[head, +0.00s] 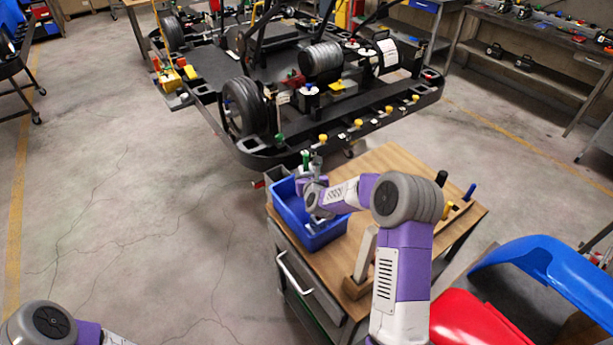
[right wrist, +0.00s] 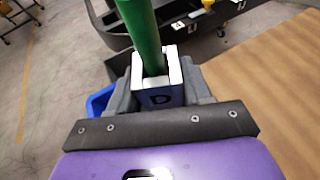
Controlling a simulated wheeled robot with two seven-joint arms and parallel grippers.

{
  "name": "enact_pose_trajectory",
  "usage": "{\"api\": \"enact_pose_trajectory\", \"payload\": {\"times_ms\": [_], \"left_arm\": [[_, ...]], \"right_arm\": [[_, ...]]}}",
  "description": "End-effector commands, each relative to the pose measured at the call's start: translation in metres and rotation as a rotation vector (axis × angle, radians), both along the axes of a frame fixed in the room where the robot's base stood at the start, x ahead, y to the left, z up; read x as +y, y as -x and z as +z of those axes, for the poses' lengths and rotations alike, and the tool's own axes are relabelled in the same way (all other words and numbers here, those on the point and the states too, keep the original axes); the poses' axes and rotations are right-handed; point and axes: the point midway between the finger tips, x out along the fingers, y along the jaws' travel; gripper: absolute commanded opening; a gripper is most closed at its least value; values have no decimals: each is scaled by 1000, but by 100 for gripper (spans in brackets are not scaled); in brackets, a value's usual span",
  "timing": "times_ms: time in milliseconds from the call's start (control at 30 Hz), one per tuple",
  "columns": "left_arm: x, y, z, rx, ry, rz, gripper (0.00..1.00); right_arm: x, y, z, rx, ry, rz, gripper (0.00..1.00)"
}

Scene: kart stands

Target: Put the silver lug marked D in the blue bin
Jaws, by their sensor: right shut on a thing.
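My right gripper (right wrist: 160,97) is shut on the silver lug marked D (right wrist: 160,99), whose letter faces the wrist camera. A green rod (right wrist: 140,35) rises from the lug's top; its green also shows in the head view (head: 305,156). The blue bin (head: 289,212) stands on the left end of the wooden-topped cart. In the head view, my right gripper (head: 310,173) appears over the bin's far part. A bit of blue bin (right wrist: 98,103) shows lower left of the fingers in the right wrist view. My arm hides much of the bin's inside. My left gripper is out of view.
The cart's wooden top (head: 390,160) has a wooden block stand (head: 362,268) near its front and several handled items at its right. A grey container (head: 277,174) adjoins the bin. The black kart (head: 300,100) stands behind. Blue and red panels lie at lower right.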

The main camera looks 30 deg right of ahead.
Motion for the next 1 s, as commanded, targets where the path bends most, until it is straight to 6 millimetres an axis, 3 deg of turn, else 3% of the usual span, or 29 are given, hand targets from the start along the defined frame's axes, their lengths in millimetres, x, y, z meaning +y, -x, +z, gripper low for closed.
{"api": "enact_pose_trajectory", "payload": {"times_ms": [367, 400, 533, 833, 1000], "left_arm": [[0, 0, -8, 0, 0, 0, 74], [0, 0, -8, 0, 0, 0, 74], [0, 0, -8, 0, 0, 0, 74], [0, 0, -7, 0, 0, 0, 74], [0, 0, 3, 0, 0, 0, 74]], "right_arm": [[0, 0, -3, -4, 1, 0, 7], [0, 0, -5, 0, 0, 0, 55], [0, 0, -4, 0, 0, 0, 75], [0, 0, -4, 0, 0, 0, 75], [0, 0, 2, 1, 1, 0, 75]]}}
